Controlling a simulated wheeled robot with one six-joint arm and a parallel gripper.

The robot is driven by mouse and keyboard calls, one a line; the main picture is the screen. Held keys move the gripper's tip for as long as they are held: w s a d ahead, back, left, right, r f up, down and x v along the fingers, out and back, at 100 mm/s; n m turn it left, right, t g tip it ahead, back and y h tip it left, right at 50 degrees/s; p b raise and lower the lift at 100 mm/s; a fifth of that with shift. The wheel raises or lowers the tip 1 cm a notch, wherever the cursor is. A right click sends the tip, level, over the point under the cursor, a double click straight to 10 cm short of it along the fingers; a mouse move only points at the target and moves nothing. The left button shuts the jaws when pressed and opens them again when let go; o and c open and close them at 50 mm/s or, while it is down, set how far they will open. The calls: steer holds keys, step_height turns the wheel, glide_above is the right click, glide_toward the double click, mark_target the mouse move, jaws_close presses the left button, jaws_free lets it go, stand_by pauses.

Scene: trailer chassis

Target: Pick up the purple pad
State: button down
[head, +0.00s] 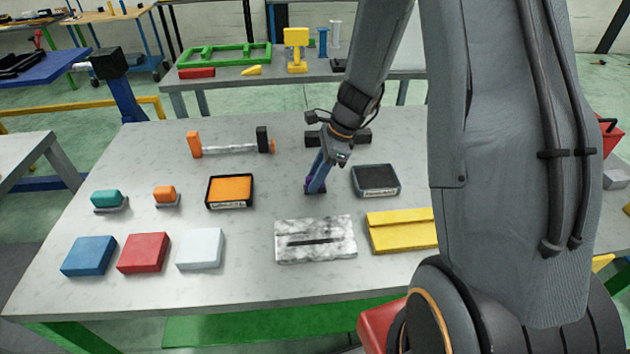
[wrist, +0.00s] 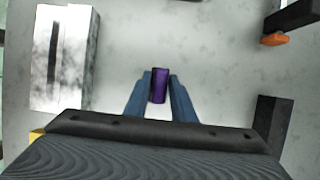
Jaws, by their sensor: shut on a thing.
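The purple pad (wrist: 159,85) is a small dark purple block between the two blue fingers of my gripper (wrist: 160,88) in the wrist view. My gripper is shut on it. In the head view my gripper (head: 315,188) points down at the middle of the grey table, and only a bit of the purple pad (head: 309,187) shows beside the fingers. The fingers hide most of the pad there. I cannot tell whether the pad touches the table.
The table (head: 130,300) holds an orange-topped tray (head: 230,190) left of my gripper and a dark-topped tray (head: 376,180) right of it. A marbled slotted box (head: 315,240) and a yellow case (head: 402,231) lie in front. An orange-and-black bar piece (head: 230,145) lies behind.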

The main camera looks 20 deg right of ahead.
step_height(320, 180, up, 10)
steer(key=shift+f+b, duration=0.15)
steer(key=shift+b, duration=0.75)
steer(key=c, duration=2.2)
jaws_free()
steer(key=shift+c, duration=1.2)
